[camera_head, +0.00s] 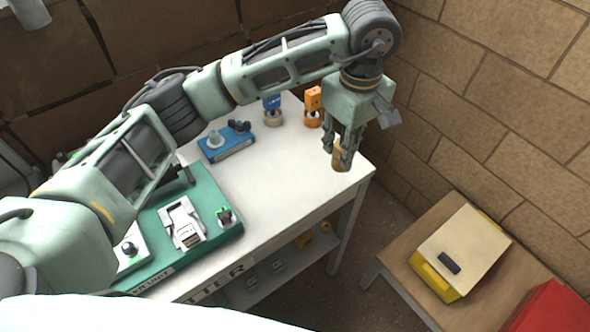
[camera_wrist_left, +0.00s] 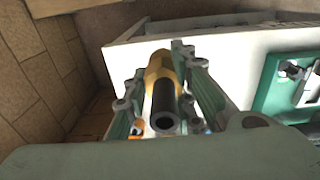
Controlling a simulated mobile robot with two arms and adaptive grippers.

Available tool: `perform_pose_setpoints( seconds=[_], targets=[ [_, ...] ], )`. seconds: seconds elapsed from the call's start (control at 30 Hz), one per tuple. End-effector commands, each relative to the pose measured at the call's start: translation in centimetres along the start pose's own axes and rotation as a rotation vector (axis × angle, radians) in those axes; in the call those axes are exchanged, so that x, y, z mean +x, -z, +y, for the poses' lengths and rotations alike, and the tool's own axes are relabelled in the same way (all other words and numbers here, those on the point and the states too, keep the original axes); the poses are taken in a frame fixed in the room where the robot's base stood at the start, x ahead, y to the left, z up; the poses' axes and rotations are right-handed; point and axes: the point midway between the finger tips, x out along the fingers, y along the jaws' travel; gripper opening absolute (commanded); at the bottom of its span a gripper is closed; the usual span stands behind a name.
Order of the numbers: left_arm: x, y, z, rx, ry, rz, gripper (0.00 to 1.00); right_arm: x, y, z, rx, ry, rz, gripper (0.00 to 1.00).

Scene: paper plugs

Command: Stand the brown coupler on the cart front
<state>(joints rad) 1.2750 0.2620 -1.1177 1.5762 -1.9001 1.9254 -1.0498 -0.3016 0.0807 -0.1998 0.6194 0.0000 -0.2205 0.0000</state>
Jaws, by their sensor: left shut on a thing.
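The brown coupler (camera_head: 342,163) is between the fingers of my left gripper (camera_head: 345,148), near the far right corner of the white cart top (camera_head: 290,185). The gripper points down and is shut on the coupler. The coupler looks about upright, with its lower end low over or on the cart top; I cannot tell if it touches. In the left wrist view the coupler (camera_wrist_left: 159,64) shows tan between the fingers (camera_wrist_left: 160,75), with a dark tube in front of it. My right gripper is not in view.
A blue device (camera_head: 228,143) and blue and orange pieces (camera_head: 312,103) stand toward the back of the cart. A green tray (camera_head: 205,205) lies at the left. A wooden table (camera_head: 420,235) with a yellow box (camera_head: 450,262) and red box (camera_head: 555,315) stands at the right. The brick wall is behind.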

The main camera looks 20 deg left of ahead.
Motion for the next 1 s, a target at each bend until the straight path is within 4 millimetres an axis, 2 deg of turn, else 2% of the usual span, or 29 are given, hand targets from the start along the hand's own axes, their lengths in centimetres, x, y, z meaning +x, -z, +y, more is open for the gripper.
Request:
perform_pose_setpoints(
  seconds=[0.3,0.43,0.6,0.9,1.0],
  targets=[
    [4.0,6.8,-2.7,-0.008,0.005,-0.001,0.0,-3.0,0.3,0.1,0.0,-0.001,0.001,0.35],
    [5.4,8.8,-3.4,-0.004,0.003,-0.001,0.0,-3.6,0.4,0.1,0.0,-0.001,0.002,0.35],
    [6.4,9.8,-3.7,-0.001,0.001,0.0,0.0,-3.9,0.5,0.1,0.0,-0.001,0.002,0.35],
    [10.0,9.7,-3.8,-0.001,0.001,-0.001,0.0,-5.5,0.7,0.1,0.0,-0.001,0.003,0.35],
    [10.3,9.8,-3.7,0.0,-0.001,0.001,0.0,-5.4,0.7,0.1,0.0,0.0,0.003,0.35]
  ],
)
